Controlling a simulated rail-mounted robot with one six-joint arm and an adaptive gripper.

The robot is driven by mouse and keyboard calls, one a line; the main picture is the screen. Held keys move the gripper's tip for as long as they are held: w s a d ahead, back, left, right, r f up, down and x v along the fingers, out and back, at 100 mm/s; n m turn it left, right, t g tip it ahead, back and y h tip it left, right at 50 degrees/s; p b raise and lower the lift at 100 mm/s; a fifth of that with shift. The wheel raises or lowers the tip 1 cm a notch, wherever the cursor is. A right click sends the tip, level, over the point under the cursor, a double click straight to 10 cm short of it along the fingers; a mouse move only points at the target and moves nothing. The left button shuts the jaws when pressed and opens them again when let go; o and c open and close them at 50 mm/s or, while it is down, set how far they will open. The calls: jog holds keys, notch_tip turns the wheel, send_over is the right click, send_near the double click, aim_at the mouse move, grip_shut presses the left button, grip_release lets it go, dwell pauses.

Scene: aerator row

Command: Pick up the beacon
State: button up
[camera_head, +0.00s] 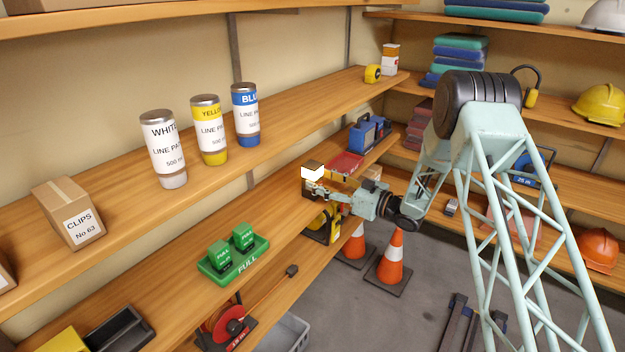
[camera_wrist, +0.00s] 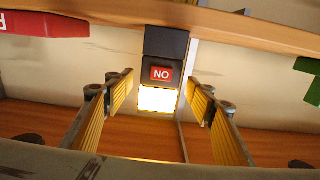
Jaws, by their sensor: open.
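The beacon (camera_head: 312,171), a small dark block with a glowing white top, stands on the middle shelf in the head view. In the wrist view the beacon (camera_wrist: 161,74) is centred, with its lit part lowest and a red label showing "NO"; that picture looks upside down. My gripper (camera_head: 319,191) reaches in from the right, at the front of the beacon. In the wrist view my gripper (camera_wrist: 161,91) is open, with yellow-padded fingers on both sides of the beacon and gaps visible. I cannot tell whether the fingertips reach alongside it.
A red tray (camera_head: 347,164) is just right of the beacon, and a green tray (camera_head: 262,243) with green blocks is to the left. The upper shelf (camera_head: 290,113) runs above, holding paint cans. Orange cones (camera_head: 393,262) stand on the floor below my arm.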

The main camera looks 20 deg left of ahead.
jog(key=shift+x, duration=1.8)
jog(key=shift+c, duration=0.5)
jog(key=shift+w, duration=0.1)
jog(key=c, duration=1.1)
